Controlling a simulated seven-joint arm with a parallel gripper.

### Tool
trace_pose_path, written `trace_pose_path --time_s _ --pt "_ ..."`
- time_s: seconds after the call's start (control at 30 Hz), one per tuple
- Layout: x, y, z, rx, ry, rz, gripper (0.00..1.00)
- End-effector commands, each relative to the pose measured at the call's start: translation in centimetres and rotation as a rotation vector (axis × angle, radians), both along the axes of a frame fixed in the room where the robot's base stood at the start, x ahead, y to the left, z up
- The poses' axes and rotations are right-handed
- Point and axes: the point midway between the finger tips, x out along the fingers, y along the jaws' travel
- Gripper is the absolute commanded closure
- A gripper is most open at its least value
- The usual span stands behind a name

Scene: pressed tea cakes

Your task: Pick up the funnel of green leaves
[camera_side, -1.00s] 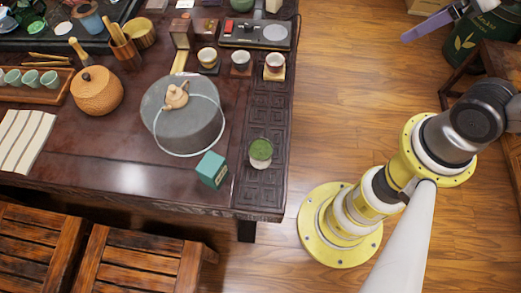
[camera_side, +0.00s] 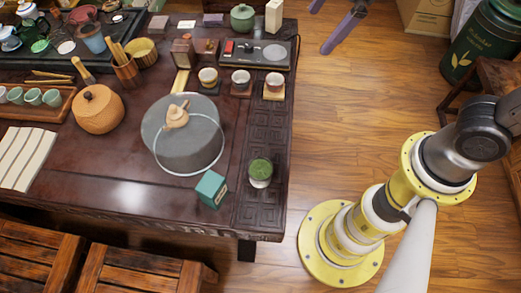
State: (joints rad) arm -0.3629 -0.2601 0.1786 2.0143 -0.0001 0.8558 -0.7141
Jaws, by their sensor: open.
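The funnel of green leaves (camera_side: 260,172) stands on the carved border strip near the table's front right corner. It looks like a small pale cup with a green leafy top. My gripper (camera_side: 321,30) shows at the upper edge of the view as two purple-grey fingers, spread apart and empty. In the picture it is well above and to the right of the funnel, over the floor beside the table. The rest of my gripper is cut off by the frame edge.
A teal box (camera_side: 211,189) stands left of the funnel. Small cups (camera_side: 241,79) line the back right. The carved strip behind the funnel is clear.

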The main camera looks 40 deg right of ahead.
Motion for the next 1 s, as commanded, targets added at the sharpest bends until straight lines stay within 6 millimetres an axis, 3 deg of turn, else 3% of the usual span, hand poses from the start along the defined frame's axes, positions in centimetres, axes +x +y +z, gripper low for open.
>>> trace_pose_path --time_s 0.03,0.17,0.3,0.4,0.6,1.0 --pt "0.8 2.7 -1.5 -0.028 0.036 0.098 0.0" --pt "1.5 9.0 -5.7 -0.091 0.111 0.319 0.0" --pt "0.0 14.8 -10.6 -0.153 0.195 0.485 0.0" --pt "-1.9 17.3 -13.4 -0.192 0.246 0.562 0.0" --pt "-4.2 18.9 -15.6 -0.227 0.282 0.628 0.0" --pt "-4.3 18.7 -22.2 -0.227 0.283 0.626 0.0"
